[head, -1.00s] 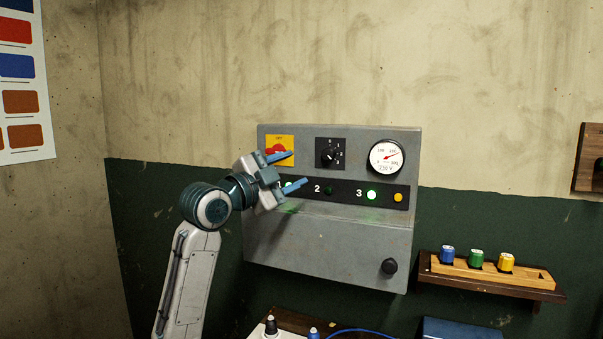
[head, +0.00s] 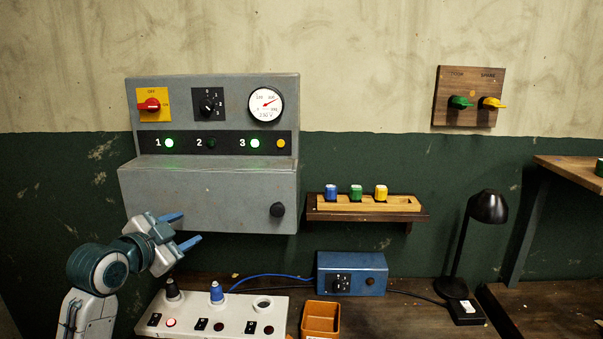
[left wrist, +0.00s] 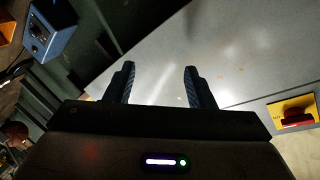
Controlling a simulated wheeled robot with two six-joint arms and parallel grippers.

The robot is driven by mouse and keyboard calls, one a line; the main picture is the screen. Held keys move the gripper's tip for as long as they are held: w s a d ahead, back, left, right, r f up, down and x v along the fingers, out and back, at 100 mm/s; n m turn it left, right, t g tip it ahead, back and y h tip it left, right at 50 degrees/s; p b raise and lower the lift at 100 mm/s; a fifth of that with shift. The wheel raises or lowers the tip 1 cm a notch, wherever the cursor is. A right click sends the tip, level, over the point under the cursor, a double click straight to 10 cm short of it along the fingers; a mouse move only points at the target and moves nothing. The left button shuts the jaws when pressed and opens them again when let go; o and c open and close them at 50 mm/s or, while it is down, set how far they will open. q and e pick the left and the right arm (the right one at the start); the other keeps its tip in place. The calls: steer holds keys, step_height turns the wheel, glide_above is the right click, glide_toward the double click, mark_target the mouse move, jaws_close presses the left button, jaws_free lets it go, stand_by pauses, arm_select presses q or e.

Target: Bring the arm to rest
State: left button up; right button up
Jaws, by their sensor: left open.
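My left gripper (head: 186,229) is open and empty. In the head view it is in front of the lower part of the grey control box (head: 215,182), its blue fingers pointing right. In the left wrist view the two fingers (left wrist: 160,85) stand apart, with the grey box face (left wrist: 225,60) behind them and nothing between them. The box's red rotary switch (head: 150,104) on its yellow plate is up and left of the gripper; it also shows at the right edge of the left wrist view (left wrist: 298,115). My right gripper is not in view.
Below the gripper, a white panel (head: 235,312) with knobs stands on the bench, beside an orange bin (head: 321,319) and a blue box (head: 351,273). A shelf (head: 365,214) holds blue, green and yellow pieces. A black lamp (head: 487,208) stands at right.

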arm_select(q)
steer(key=s+f+n+g+y, duration=0.1)
steer(key=s+f+n+g, duration=0.1)
steer(key=s+f, duration=0.45)
steer(key=s+f+n+g+y, duration=0.1)
steer(key=s+f+n, duration=0.15)
steer(key=f, duration=0.75)
steer(key=s+f+n+g+y, duration=0.1)
steer(key=s+f+g, duration=0.1)
steer(key=s+f, duration=0.5)
steer(key=s+f+n+g+y, duration=0.15)
steer(key=s+f, duration=0.25)
steer(key=s, duration=0.4)
steer(key=s+a+f+n+g, duration=0.1)
steer(key=s+f+n+g, duration=0.15)
steer(key=s+f, duration=0.4)
steer(key=s+f+n+g+y, duration=0.1)
steer(key=s+f+n+g, duration=0.15)
steer(key=s, duration=0.75)
steer(key=a+f+g, duration=0.1)
steer(key=a+f, duration=0.2)
steer(key=f, duration=2.7)
steer(key=s+a+f+g, duration=0.1)
steer(key=s+f, duration=1.6)
steer(key=f, duration=0.2)
steer(key=shift+a+f, duration=0.15)
